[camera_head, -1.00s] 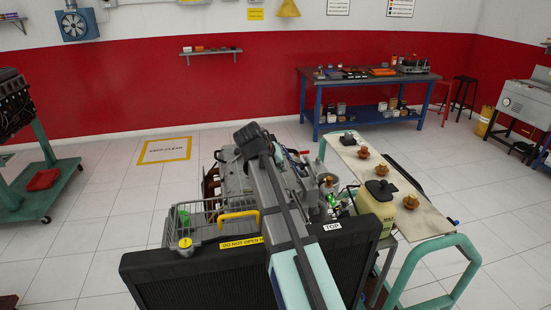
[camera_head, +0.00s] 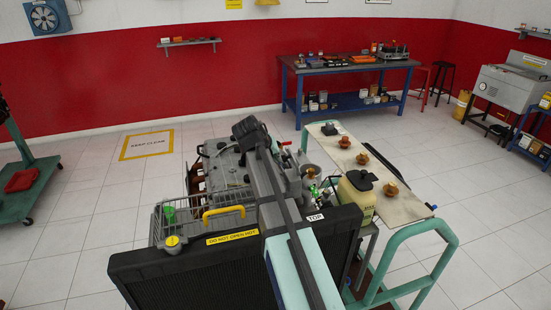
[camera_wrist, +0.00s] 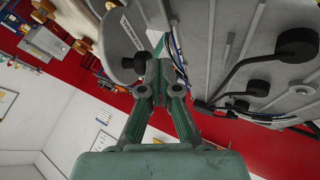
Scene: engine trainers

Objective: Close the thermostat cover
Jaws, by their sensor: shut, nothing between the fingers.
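The thermostat cover appears to be the grey rounded plate (camera_wrist: 116,45) with a printed label strip, at upper left in the wrist view. A black knob (camera_wrist: 140,62) shows at its lower right edge. My gripper (camera_wrist: 157,66) is shut and empty, its fingertips beside the knob and the plate's edge. I cannot tell whether they touch, or how far open the cover stands. In the head view the engine trainer (camera_head: 228,170) stands behind the radiator (camera_head: 200,275); my arm crosses in front and hides my gripper.
Black knobs on bent stalks (camera_wrist: 258,88) and wires lie right of my fingers in the wrist view. A side shelf (camera_head: 340,150) holds several brass-coloured parts, with a yellowish jug (camera_head: 357,198) beside it. A wire basket (camera_head: 165,218) is at left.

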